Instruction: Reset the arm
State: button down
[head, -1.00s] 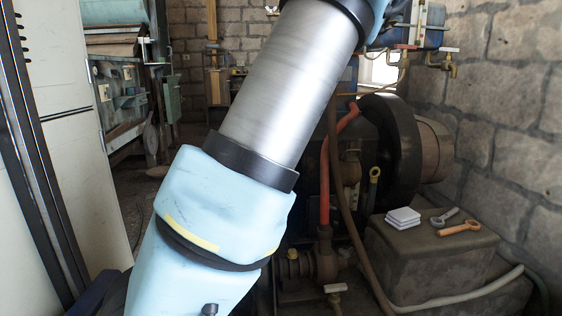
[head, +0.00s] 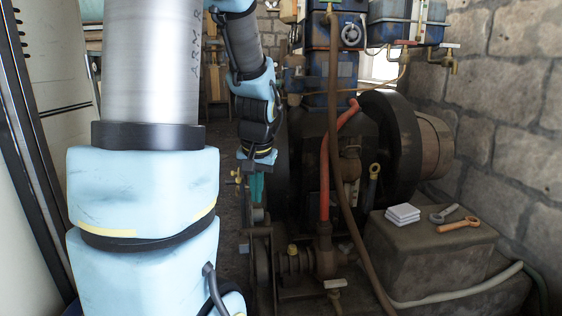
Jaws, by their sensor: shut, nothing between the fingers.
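My arm's large silver and light-blue links fill the left of the head view. Its far end hangs down left of the engine (head: 318,165), with my gripper (head: 257,166) at the bottom, pointing downward.
A stone block (head: 430,248) at right carries white pads (head: 403,214), a grey wrench (head: 446,214) and an orange wrench (head: 459,225). A big black flywheel (head: 395,140) and a brown hose (head: 335,130) are near the engine. A pale cabinet (head: 62,90) stands at left.

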jog(key=s+f+n+g+h, duration=0.1)
jog(key=s+f, duration=0.3)
jog(key=s, duration=0.7)
notch_tip(320, 180, up, 28)
jog(key=p, duration=2.7)
jog(key=shift+w+a+f+p, duration=0.15)
jog(key=shift+w+a+p, duration=0.15)
jog(key=shift+w+a, duration=0.1)
